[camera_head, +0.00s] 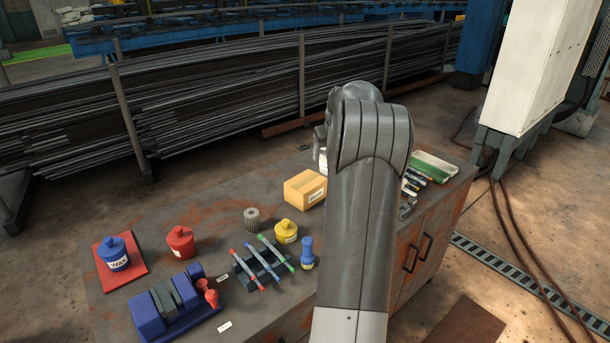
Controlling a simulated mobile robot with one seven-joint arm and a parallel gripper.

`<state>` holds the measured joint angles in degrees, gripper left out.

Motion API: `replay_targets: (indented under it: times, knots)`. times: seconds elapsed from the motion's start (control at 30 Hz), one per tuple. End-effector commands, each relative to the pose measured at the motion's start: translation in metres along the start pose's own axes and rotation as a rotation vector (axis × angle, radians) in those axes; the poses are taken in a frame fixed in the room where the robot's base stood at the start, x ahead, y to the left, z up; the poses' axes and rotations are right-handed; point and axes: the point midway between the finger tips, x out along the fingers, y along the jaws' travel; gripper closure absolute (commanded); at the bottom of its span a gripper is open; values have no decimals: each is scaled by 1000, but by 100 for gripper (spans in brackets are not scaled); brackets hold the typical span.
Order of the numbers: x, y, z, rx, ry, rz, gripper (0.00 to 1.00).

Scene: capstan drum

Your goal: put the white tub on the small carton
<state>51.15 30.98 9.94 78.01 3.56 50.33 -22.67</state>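The small carton (305,189) is a yellow-orange box with a white label, standing on the worn grey cabinet top. A sliver of a white object (323,161), possibly the white tub, shows just behind and right of the carton, at the left edge of my arm. My arm hides most of it, so I cannot tell whether it is held or standing. A small part of my gripper (319,136) shows left of my wrist, above that white sliver. Its fingers are hidden behind my arm.
Left on the cabinet are a blue wax tub (114,254) on a red mat, a red tub (180,242), a grey knurled cylinder (252,219), a yellow tub (286,231), a marker rack (262,266) and a blue block holder (170,306). A white-and-green tray (434,165) is at right.

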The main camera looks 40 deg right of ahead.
Motion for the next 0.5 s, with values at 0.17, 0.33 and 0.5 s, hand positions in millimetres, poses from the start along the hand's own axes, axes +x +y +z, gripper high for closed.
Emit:
replay_targets:
  times: [0.17, 0.33, 0.5]
  knots:
    - [35, -34, -17, -5, 0, -2, 66]
    - [60, -55, -29, -2, 0, -1, 66]
    - [70, -64, -34, 0, 2, 0, 66]
